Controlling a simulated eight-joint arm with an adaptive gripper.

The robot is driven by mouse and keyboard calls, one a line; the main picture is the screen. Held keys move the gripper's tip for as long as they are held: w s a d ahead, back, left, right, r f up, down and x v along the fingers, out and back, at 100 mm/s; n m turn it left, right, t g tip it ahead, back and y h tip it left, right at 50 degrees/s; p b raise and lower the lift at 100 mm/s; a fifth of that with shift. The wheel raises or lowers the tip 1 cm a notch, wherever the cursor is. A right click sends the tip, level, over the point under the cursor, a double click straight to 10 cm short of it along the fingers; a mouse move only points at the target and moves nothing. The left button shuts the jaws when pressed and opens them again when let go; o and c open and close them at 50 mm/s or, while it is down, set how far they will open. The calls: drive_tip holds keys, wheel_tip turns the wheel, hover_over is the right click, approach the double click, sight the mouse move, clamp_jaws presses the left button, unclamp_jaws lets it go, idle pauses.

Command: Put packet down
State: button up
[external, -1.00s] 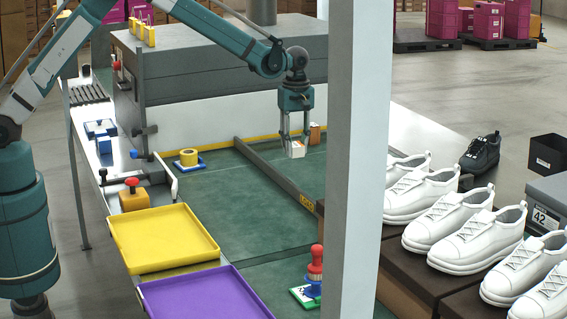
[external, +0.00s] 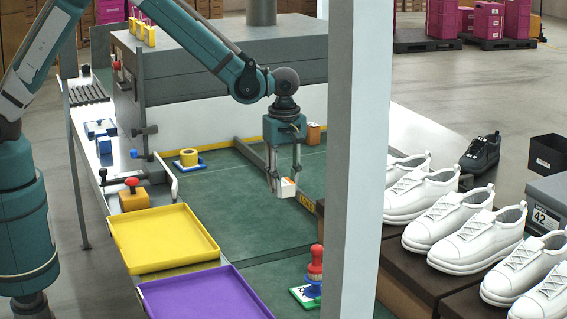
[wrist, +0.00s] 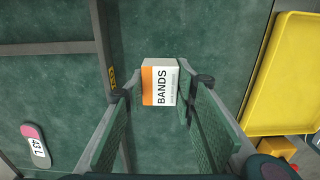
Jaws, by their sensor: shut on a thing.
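The packet, a small white box with an orange end, is held low over the green work surface (external: 225,205). It shows in the external view (external: 286,189) and in the wrist view (wrist: 160,83), where its label reads "BANDS". My gripper (external: 284,180) points down and is shut on the packet, one finger on each side; both fingers also show in the wrist view (wrist: 161,92). I cannot tell whether the packet's underside touches the surface.
A grey divider bar (external: 250,155) crosses the green surface close to the packet. A yellow tray (external: 160,240) and purple tray (external: 205,297) lie in front. A red-topped stamp (external: 316,262) is near the pillar (external: 357,170). Green surface left of the packet is clear.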

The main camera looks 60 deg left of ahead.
drive_tip(key=s+d, duration=0.3)
drive_tip(key=shift+s+d, duration=0.2)
drive_tip(key=shift+s, duration=0.05)
hover_over(278, 232)
drive_tip(key=shift+d+f+b, duration=0.15)
drive_tip(key=shift+f+b, duration=0.15)
drive_tip(key=shift+f, duration=2.85)
drive_tip(key=shift+f, duration=1.85)
drive_tip(key=shift+f+b, duration=0.15)
drive_tip(key=shift+b, duration=0.25)
drive_tip(key=o, duration=0.9)
drive_tip(key=shift+r, duration=0.2)
